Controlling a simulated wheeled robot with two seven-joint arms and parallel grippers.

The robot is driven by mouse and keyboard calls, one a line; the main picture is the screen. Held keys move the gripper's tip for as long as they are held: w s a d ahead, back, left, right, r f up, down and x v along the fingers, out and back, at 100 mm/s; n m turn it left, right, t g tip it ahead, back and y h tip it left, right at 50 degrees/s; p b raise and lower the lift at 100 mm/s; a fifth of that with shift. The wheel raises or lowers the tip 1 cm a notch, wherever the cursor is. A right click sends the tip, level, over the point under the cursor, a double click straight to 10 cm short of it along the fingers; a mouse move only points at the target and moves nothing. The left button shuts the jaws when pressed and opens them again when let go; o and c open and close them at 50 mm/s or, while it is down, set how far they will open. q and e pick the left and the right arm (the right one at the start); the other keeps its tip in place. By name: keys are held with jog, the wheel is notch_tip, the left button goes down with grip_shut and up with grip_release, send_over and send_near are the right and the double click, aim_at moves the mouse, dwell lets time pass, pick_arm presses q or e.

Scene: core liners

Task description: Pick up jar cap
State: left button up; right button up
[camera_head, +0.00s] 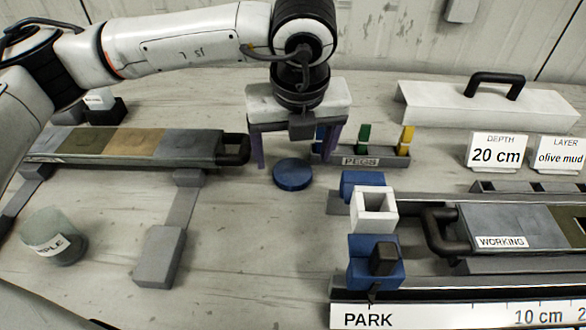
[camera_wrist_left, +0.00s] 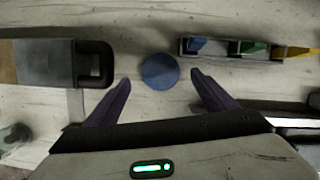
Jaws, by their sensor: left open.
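The jar cap is a round blue disc (camera_head: 292,174) lying flat on the table in the head view. In the left wrist view the cap (camera_wrist_left: 160,71) shows between and a little beyond the fingertips. My left gripper (camera_head: 295,152) is open and empty, pointing down above and just behind the cap, with its two dark purple fingers apart. Its fingers (camera_wrist_left: 160,77) spread to either side of the cap in the wrist view, not touching it. A translucent sample jar (camera_head: 50,233) with a label stands at the left. My right gripper is not in view.
A core liner with a black handle (camera_head: 236,148) lies left of the cap. A peg rack marked PEGS (camera_head: 362,161) stands close on the right. Blue blocks, a white square holder (camera_head: 374,207) and the WORKING liner (camera_head: 501,242) fill the right. The table in front of the cap is clear.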

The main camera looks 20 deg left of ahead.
aim_at(292, 171)
pick_arm(q)
jog(key=x, duration=0.4)
jog(key=shift+f, duration=0.2)
jog(key=shift+c, duration=0.5)
jog(key=shift+s, duration=0.1)
jog(key=c, duration=1)
